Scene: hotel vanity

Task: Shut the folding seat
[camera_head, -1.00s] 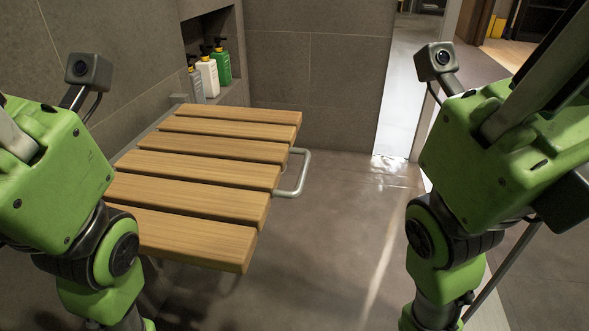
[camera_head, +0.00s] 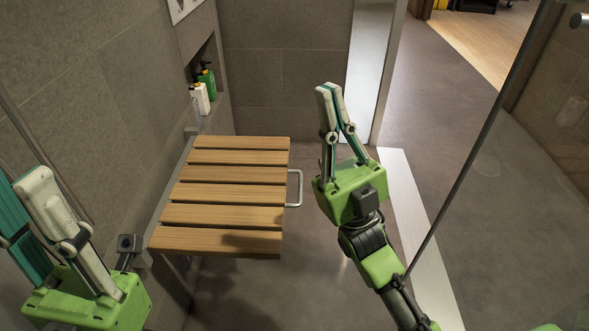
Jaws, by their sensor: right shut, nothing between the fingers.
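The folding seat (camera_head: 222,192) has several light wooden slats and is folded down flat from the left wall, in the middle of the view. A pale metal loop handle (camera_head: 299,188) sticks out from its right edge. My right gripper (camera_head: 328,92) is shut and empty, fingers pointing up and away, to the right of the seat and apart from the handle in the picture. My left gripper (camera_head: 24,190) is at the lower left, left of the seat, fingers pointing up. Its fingers are seen from the side and partly cut off by the picture edge, so its opening is unclear.
A wall niche holds a green bottle (camera_head: 207,82) and a white bottle (camera_head: 200,98) behind the seat. The tiled wall (camera_head: 100,120) bounds the left. A glass panel with a metal edge (camera_head: 470,150) stands at right. Some floor (camera_head: 310,270) is clear right of the seat.

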